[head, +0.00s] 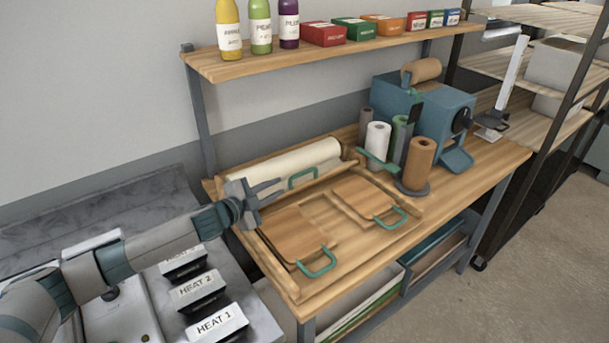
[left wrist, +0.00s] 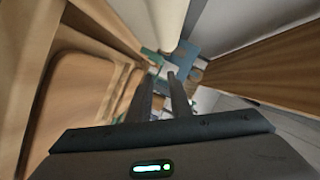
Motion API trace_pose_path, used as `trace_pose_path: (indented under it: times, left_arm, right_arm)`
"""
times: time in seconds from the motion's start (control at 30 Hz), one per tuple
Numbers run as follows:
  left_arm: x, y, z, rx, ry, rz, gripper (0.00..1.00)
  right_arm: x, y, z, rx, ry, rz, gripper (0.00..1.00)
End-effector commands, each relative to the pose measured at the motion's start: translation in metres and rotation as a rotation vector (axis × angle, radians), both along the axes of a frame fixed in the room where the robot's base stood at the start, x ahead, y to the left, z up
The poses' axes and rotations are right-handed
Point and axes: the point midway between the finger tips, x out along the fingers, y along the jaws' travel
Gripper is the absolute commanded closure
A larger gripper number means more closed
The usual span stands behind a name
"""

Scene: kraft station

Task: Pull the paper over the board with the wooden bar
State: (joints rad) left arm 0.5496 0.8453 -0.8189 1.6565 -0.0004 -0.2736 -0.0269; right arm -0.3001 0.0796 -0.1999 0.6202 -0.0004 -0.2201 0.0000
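The cream paper roll (head: 285,161) lies along the back of the wooden bench. The wooden bar (head: 335,173) lies just in front of it, with a raised green handle (head: 303,178). Two wooden boards with green handles rest in front: a near board (head: 296,233) and a far board (head: 364,197). My left gripper (head: 279,188) is open and empty, above the bar's left end, to the left of its handle. In the left wrist view, a gap shows between my fingers (left wrist: 161,82), and a green handle (left wrist: 150,56) lies beyond them. My right gripper is not in view.
Upright rolls, including a white roll (head: 378,141) and a brown roll (head: 420,160), stand right of the boards before a blue machine (head: 400,97). A shelf (head: 300,58) with bottles and boxes hangs above. Heater blocks (head: 197,292) stand at front left.

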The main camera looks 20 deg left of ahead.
Motion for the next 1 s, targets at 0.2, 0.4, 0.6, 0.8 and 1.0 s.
trace_pose_path:
  times: [0.2,0.4,0.6,0.8,1.0]
  left_arm:
    - [0.03,-0.011,-0.008,-0.001,-0.003,-0.001,0.81]
    - [0.058,-0.022,-0.015,-0.001,-0.001,0.0,0.81]
    - [0.086,-0.032,-0.022,0.0,-0.002,0.0,0.81]
    - [0.113,-0.042,-0.029,0.0,-0.002,-0.001,0.81]
    - [0.131,-0.048,-0.032,0.0,0.0,-0.001,0.81]
  right_arm:
    - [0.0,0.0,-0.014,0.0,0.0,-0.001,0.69]
    - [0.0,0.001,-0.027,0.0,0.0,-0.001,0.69]
    - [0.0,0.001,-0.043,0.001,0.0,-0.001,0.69]
    - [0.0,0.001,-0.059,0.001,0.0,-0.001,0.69]
    - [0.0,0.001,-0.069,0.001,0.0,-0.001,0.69]
